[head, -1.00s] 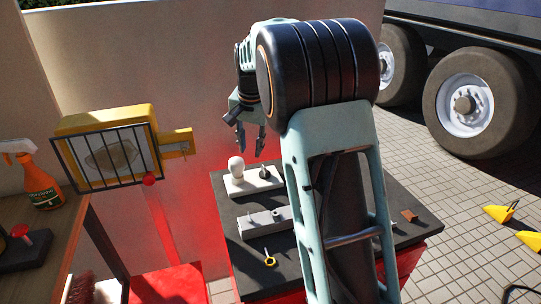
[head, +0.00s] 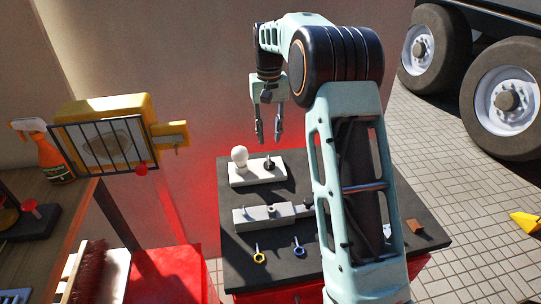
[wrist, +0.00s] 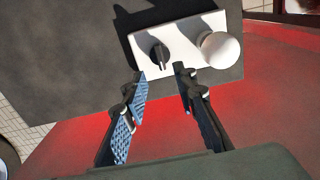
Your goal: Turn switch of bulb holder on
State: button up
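The bulb holder (head: 246,179) is a white block on the dark table top, near its far edge. A white bulb (head: 240,154) stands at its left end in the head view. A black switch knob (head: 269,162) stands to the right of the bulb. In the wrist view the knob (wrist: 158,55) lies beyond the fingertips, slightly left of the gap between them, and the bulb (wrist: 220,48) is right of it. My gripper (head: 269,138) is open and empty, above the holder's far side and apart from the knob. Its fingers (wrist: 160,78) also show in the wrist view.
A grey block (head: 272,216) with fittings lies nearer on the table (head: 240,268). Yellow and blue ring-ended pieces (head: 299,248) lie before it. A wall (head: 200,60) rises behind. A yellow caged lamp (head: 108,137) stands at left.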

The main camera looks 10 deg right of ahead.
aim_at(269, 160)
notch_tip(269, 160, down, 9)
jog(key=shift+r, duration=0.1)
dwell(0.3)
grip_shut()
